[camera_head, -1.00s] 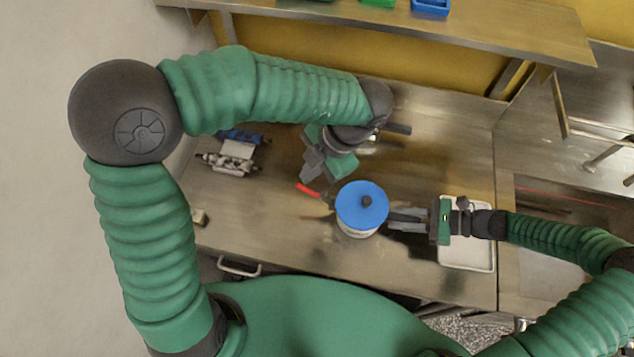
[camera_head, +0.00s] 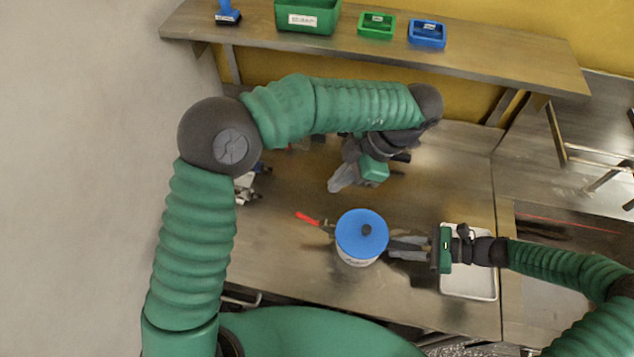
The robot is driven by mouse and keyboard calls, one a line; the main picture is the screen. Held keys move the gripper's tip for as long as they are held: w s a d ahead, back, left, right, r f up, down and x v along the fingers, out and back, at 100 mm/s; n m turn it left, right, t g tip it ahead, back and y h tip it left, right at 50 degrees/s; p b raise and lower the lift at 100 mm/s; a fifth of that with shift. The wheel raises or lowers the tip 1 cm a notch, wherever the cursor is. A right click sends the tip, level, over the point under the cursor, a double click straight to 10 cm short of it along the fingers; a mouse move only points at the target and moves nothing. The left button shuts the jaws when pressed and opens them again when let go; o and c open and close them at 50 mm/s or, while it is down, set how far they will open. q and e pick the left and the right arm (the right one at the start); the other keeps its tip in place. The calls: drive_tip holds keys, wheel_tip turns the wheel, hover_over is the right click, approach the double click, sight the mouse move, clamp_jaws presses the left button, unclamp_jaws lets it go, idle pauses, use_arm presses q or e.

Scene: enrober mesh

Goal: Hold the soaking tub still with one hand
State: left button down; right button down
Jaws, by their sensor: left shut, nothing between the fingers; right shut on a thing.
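The soaking tub (camera_head: 358,258) is a white round tub with a blue lid (camera_head: 360,232) and a dark knob, standing upright on the steel table. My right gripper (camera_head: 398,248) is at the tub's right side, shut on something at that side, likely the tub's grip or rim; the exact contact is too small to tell. My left gripper (camera_head: 338,184) is above and behind the tub, apart from it, shut and empty. A red-handled tool (camera_head: 308,218) lies just left of the tub, its far end close to the tub's side.
A white tray (camera_head: 468,285) lies under my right wrist. A shelf (camera_head: 350,45) at the back holds a large green bin (camera_head: 308,14), a small green bin (camera_head: 376,26) and a blue bin (camera_head: 427,34). A metal device (camera_head: 246,188) is partly hidden by my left arm. The table's front left is clear.

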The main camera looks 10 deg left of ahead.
use_arm(q)
drive_tip(key=w+d+f+m+y, duration=0.1)
drive_tip(key=d+f+m, duration=0.1)
drive_tip(key=d+m, duration=0.1)
use_arm(e)
drive_tip(key=shift+w+d, duration=0.1)
drive_tip(key=shift+w, duration=0.05)
drive_tip(key=shift+d, duration=0.1)
use_arm(q)
approach(306, 217)
drive_tip(key=w+x, duration=0.1)
drive_tip(key=x, duration=0.6)
drive_tip(key=shift+s+d+g, duration=0.1)
drive_tip(key=shift+s+g, duration=0.15)
drive_tip(key=shift+g, duration=0.15)
drive_tip(key=shift+a+f+h, duration=0.4)
drive_tip(key=shift+a+f, duration=0.15)
drive_tip(key=shift+a, duration=0.3)
use_arm(e)
drive_tip(key=shift+s, duration=0.2)
